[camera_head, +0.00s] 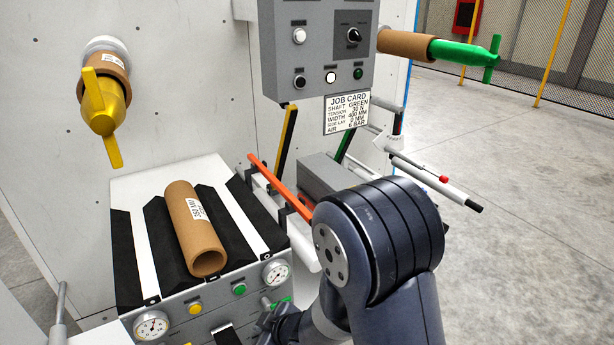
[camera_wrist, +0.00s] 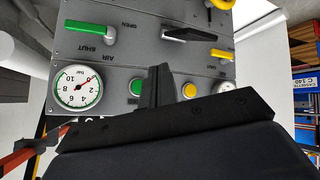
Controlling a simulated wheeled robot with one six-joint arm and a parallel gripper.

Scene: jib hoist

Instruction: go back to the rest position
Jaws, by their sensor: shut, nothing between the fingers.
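My gripper (camera_head: 268,325) is low in the head view, in front of the grey control panel's lower right part and partly cut off by the bottom edge. In the wrist view its dark fingers (camera_wrist: 160,86) are together and hold nothing. They show in front of the panel face (camera_wrist: 140,62), between a green button (camera_wrist: 137,89) and a yellow button (camera_wrist: 189,90). The panel appears upside down there, with a pressure gauge (camera_wrist: 80,86) and a green lever (camera_wrist: 91,31) marked open and shut. Whether the fingers touch the panel cannot be told.
A cardboard core (camera_head: 195,228) lies on the black-and-white bed. A yellow-ended shaft (camera_head: 105,105) and a green-ended shaft (camera_head: 460,52) stick out. A grey control box (camera_head: 315,50) hangs above a job card (camera_head: 347,112). An orange bar (camera_head: 280,187) lies near my arm. Floor at right is clear.

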